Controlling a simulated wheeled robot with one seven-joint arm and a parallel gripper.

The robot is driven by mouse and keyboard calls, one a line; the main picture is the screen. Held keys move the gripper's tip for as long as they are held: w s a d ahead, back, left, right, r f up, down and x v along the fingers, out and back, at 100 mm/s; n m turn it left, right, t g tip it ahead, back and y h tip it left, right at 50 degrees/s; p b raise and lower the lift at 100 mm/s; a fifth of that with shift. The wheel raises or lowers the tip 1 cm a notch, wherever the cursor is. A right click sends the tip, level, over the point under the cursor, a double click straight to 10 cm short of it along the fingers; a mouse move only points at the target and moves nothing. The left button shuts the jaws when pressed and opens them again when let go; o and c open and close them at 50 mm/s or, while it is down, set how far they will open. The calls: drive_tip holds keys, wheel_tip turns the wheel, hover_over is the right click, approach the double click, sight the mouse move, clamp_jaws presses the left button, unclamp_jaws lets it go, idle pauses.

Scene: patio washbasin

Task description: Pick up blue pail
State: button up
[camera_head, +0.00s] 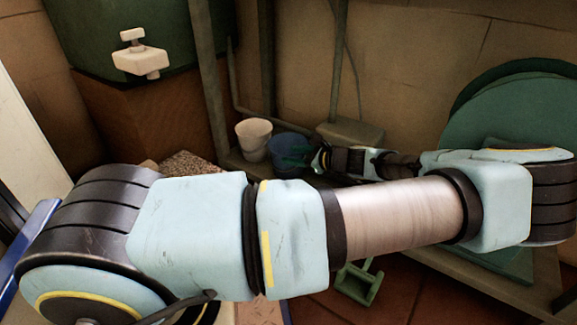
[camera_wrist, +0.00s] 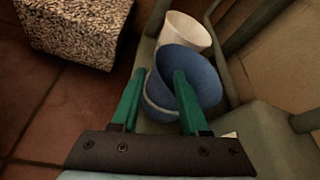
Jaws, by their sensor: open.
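The blue pail (camera_wrist: 207,82) stands with its open mouth toward the wrist camera, on a low ledge. In the head view the blue pail (camera_head: 287,160) is small, beside a white pail, and partly covered by my gripper. My gripper (camera_wrist: 158,80) is open, with its two green fingers over the pail in the wrist view. The right finger overlaps the inside of the pail's mouth and the left finger lies by its left outer side. I cannot tell whether either finger touches the pail. In the head view my gripper (camera_head: 300,158) is at the pail's right side.
A white pail (camera_wrist: 184,30) stands close to the blue one; it also shows in the head view (camera_head: 254,138). A speckled block (camera_wrist: 78,30) is to the left on the tiled floor. A green stool-like object (camera_head: 358,283) is below my arm. Frame posts (camera_head: 266,60) rise behind the pails.

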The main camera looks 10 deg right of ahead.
sight(279, 154)
drive_tip(key=b+x, duration=0.4)
drive_tip(key=x, duration=0.1)
drive_tip(key=shift+w+a+f, duration=0.1)
drive_tip(key=shift+a+f, duration=0.2)
drive_tip(key=shift+a, duration=0.05)
drive_tip(key=shift+w+a, duration=0.1)
drive_tip(key=shift+w, duration=0.1)
drive_tip(key=shift+r, duration=0.15)
clamp_jaws()
idle(0.9)
